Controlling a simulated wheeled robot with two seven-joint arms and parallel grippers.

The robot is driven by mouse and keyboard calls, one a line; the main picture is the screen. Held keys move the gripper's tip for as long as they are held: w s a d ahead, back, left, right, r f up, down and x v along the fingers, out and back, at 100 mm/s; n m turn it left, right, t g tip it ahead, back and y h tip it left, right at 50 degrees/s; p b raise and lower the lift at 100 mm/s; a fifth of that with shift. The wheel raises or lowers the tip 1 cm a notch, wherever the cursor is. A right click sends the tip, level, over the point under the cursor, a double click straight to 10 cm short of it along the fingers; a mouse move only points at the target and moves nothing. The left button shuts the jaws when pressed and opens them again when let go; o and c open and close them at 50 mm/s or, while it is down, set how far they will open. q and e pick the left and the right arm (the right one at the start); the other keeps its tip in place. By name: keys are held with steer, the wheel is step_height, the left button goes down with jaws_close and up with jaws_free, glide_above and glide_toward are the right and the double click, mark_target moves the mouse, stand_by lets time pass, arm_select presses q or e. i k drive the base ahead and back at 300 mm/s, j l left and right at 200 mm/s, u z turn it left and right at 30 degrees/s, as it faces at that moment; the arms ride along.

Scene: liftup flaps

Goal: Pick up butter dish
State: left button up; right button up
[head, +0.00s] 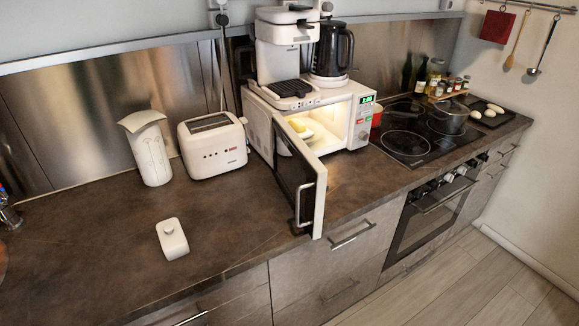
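A small white block-shaped dish with a round knob on top, which looks like the butter dish (173,243), sits on the dark brown counter (95,255) near its front edge. It stands apart from the other things, and nothing touches it. Whether it is a full dish or only a lid, I cannot tell. Neither of my grippers shows in the head view.
The white microwave (362,128) has its door (302,185) swung open over the counter, with something yellowish (302,130) inside. A toaster (213,146) and a white container (150,150) stand behind the dish. The counter around the dish is clear.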

mark_target(298, 125)
steer(key=i+l, duration=0.15)
steer(key=l, duration=0.25)
steer(key=i+l+u, duration=0.1)
steer(key=l, duration=0.25)
steer(key=i+l, duration=0.2)
steer(key=l, duration=0.2)
steer(key=u, duration=0.05)
